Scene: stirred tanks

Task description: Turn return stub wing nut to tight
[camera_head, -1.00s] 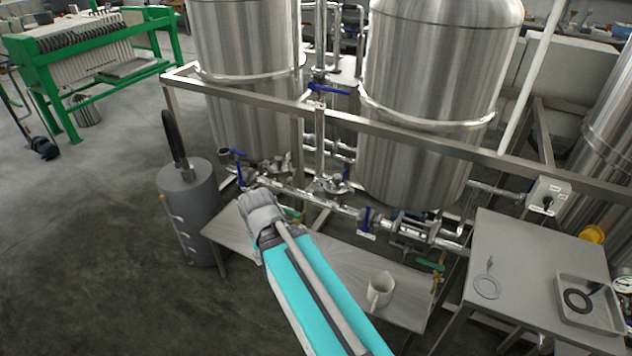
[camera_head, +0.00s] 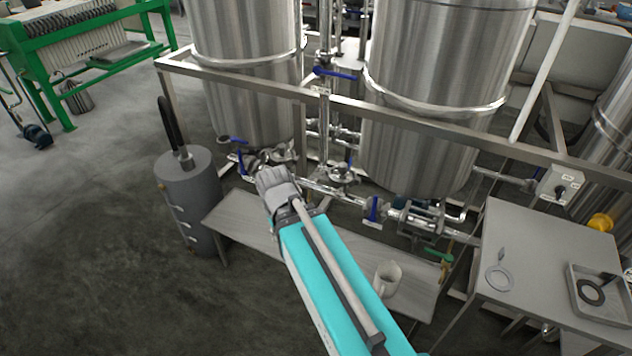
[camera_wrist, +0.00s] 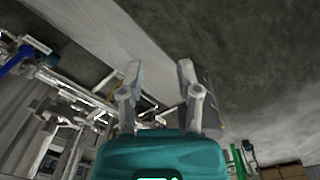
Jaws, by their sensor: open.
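The low pipe run (camera_head: 318,187) with its clamped joints passes in front of the two tanks in the head view. A clamp fitting (camera_head: 281,152) at its left part lies just beyond the end of my arm, and another clamp fitting (camera_head: 342,174) is to the right. I cannot tell which bears the return stub wing nut; the nut is too small or hidden. In the wrist view my gripper (camera_wrist: 158,68) is open and empty, its two fingers apart over bare background. Pipes and clamps (camera_wrist: 70,112) show left of the fingers, apart from them.
Blue valve handles (camera_head: 241,163) stand near the left pipe end, and another blue handle (camera_head: 373,209) is farther right. A steel frame rail (camera_head: 420,124) crosses above the pipes. A grey cylinder (camera_head: 190,200) stands left.

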